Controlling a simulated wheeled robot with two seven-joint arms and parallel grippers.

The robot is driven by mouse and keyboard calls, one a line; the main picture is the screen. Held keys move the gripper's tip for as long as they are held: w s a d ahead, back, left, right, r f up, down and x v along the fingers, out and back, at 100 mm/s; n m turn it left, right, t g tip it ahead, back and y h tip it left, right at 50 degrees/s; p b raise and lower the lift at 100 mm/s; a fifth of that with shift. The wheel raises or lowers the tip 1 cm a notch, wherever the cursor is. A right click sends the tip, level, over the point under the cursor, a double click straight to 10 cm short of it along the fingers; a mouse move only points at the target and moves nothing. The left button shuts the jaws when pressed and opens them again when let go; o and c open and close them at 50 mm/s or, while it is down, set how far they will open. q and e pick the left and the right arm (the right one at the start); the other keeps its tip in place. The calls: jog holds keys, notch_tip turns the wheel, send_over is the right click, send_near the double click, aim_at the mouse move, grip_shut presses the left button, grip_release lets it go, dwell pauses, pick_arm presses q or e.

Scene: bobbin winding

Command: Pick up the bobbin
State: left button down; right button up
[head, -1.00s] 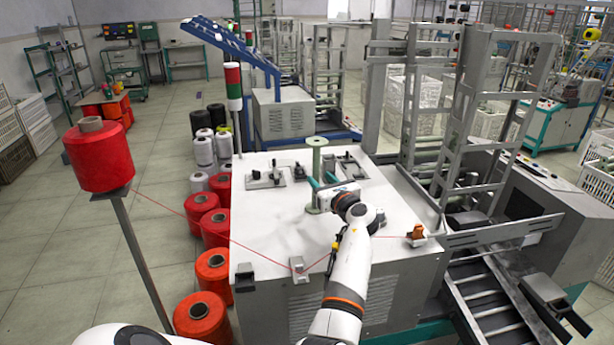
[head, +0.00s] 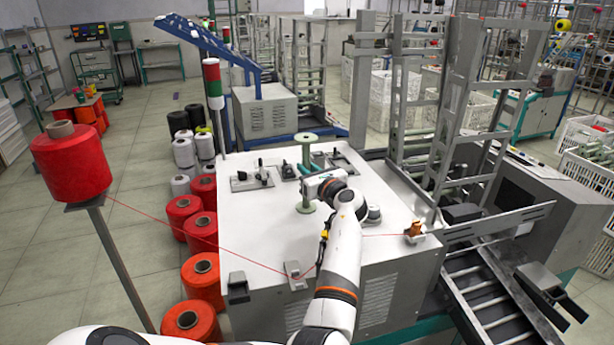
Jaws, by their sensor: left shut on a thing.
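The bobbin (head: 307,149) is a pale green spool with round end flanges. It stands upright over the white tabletop at the back middle of the machine. My left gripper (head: 306,179) reaches it from the front and is shut on its core, between the upper and lower flanges. The gripper's body hides part of the core. I cannot tell whether the lower flange touches the tabletop. My right gripper is not in view.
Small black fixtures (head: 252,178) sit on the white tabletop (head: 255,225). A red thread runs from a red cone (head: 72,165) on a post across the table to an orange guide (head: 413,230). Red spools (head: 200,231) line the left side. A metal frame (head: 440,110) stands right.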

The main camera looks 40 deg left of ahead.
aim_at(306, 138)
pick_arm(q)
jog(key=r, duration=0.4)
jog(key=r+b, duration=0.1)
jog(key=r, duration=0.3)
jog(key=shift+a+r, duration=0.2)
jog(key=shift+r, duration=0.6)
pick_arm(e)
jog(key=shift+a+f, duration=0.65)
